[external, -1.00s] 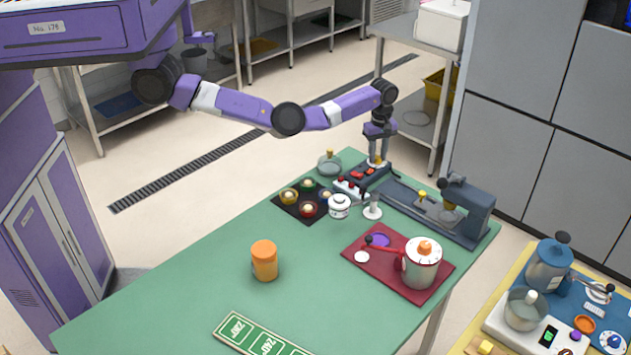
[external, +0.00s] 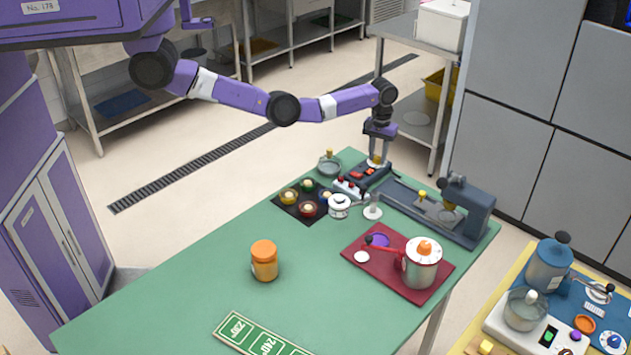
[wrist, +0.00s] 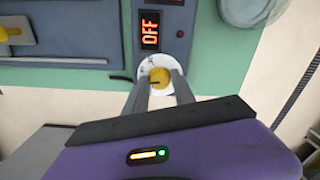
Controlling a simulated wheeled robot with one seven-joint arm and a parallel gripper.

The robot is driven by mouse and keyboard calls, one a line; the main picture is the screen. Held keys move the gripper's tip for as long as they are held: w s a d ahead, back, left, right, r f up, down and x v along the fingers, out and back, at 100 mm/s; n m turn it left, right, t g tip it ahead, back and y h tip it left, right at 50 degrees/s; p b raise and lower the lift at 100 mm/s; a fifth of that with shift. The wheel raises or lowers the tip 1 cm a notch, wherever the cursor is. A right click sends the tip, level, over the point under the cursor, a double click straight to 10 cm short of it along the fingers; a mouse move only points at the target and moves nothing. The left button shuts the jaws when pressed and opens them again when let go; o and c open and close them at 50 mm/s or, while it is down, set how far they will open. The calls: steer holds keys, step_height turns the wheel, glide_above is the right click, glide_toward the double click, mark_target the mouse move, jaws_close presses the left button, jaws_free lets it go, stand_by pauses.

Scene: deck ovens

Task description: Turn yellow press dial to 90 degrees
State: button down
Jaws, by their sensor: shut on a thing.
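The yellow press dial (wrist: 159,76) sits on a white round scale plate (wrist: 146,67) at the end of the dark control panel (wrist: 177,35), below a red display that reads OFF. My gripper (wrist: 159,84) is shut on the dial, with one finger on each side of it. A dark pointer mark shows on the dial's face. In the external view my gripper (external: 377,160) points straight down at the far edge of the green table, and its fingers largely hide the dial. The dial's exact angle cannot be read.
The grey press (external: 468,205) stands right of the panel. Left of the panel are a glass lidded pot (external: 329,163) and a dark tray (external: 287,207) of small bowls. A red tray (external: 356,261) and an orange jar (external: 264,261) stand nearer. The table's left part is clear.

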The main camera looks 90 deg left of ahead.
mark_target(377, 157)
steer(key=m+p, duration=0.1)
steer(key=m, duration=0.5)
steer(key=shift+r, duration=0.1)
steer(key=m+p, duration=0.1)
steer(key=m, duration=0.5)
steer(key=shift+m, duration=0.3)
stand_by(0.3)
steer(key=c, duration=1.1)
jaws_free()
steer(key=shift+o, duration=0.2)
steer(key=shift+r, duration=3.85)
